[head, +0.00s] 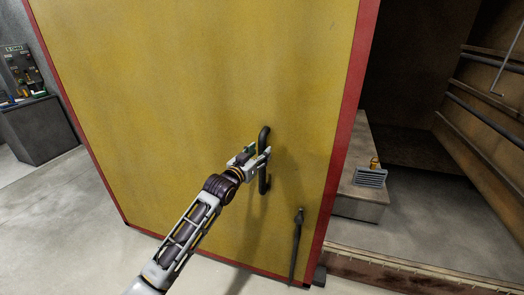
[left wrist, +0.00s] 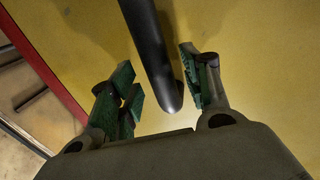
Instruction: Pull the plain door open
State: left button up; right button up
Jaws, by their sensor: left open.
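The plain door (head: 200,90) is a large yellow panel with red edging, filling the middle of the head view. A black upright bar handle (head: 264,138) is fixed near its right edge. My left gripper (head: 260,160) is at the handle with its fingers apart. In the left wrist view, the handle (left wrist: 151,45) runs down between the two open green-padded fingers (left wrist: 160,88), with gaps visible on both sides. The handle's lower end curves toward the door. My right gripper is not in view.
A dark rod (head: 296,245) stands low on the door near its right edge. Right of the door is the open oven interior, with a ledge (head: 358,205), a small vented box (head: 370,177) and wall rails. A grey cabinet (head: 38,128) stands far left. The floor at left is clear.

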pick_arm(q)
jog(key=shift+x, duration=1.25)
grip_shut()
